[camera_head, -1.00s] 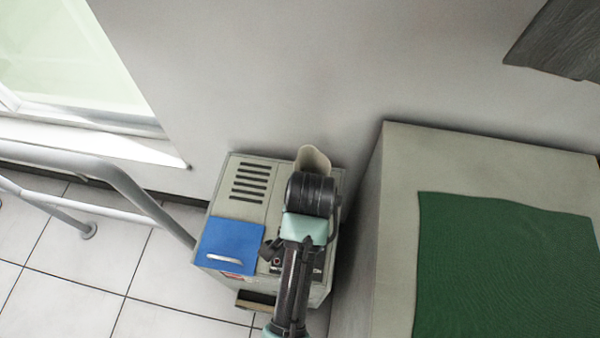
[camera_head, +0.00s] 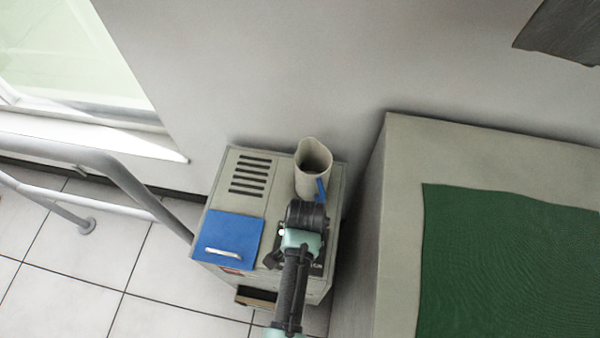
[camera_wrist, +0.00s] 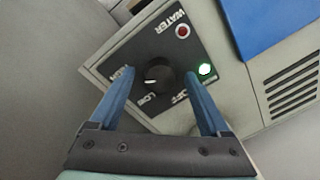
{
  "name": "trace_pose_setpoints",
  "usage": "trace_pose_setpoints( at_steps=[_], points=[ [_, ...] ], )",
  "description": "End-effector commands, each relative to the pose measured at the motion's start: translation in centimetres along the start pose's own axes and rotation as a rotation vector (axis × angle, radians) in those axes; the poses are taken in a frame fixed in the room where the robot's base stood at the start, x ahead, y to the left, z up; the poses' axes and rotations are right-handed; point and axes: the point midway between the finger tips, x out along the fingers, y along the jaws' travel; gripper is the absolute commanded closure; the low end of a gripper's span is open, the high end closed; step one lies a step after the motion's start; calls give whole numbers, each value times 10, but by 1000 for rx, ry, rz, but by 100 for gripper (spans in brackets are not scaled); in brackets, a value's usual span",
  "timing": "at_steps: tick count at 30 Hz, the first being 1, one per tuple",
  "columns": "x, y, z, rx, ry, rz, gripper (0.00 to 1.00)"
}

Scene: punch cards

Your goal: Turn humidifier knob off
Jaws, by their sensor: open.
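The humidifier (camera_head: 228,205) is a beige box with a blue lid, standing against the wall. In the wrist view its black panel shows a round black knob (camera_wrist: 159,76) with labels around it, among them LOW and OFF. The white mark on the knob points toward the side of the HIGH and LOW labels, away from OFF. A green light (camera_wrist: 206,69) is lit and a red one (camera_wrist: 182,31) sits by WATER. My gripper (camera_wrist: 165,85) is open, its two blue fingers on either side of the knob. I cannot tell whether they touch it. In the head view my arm hides the knob.
A beige spout (camera_head: 313,168) rises from the humidifier's top. A large beige cabinet with a green mat (camera_head: 510,265) stands close on the right. A grey metal rail (camera_head: 130,180) runs on the left. Tiled floor is free at the lower left.

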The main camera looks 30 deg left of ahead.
Motion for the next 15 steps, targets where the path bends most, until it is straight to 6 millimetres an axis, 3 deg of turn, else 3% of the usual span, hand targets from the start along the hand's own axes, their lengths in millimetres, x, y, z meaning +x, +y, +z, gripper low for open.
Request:
trace_pose_setpoints(
  at_steps=[5,15],
  points=[
    [0,0,0,0,0,0,20],
    [0,0,0,0,0,0,79]
  ],
)
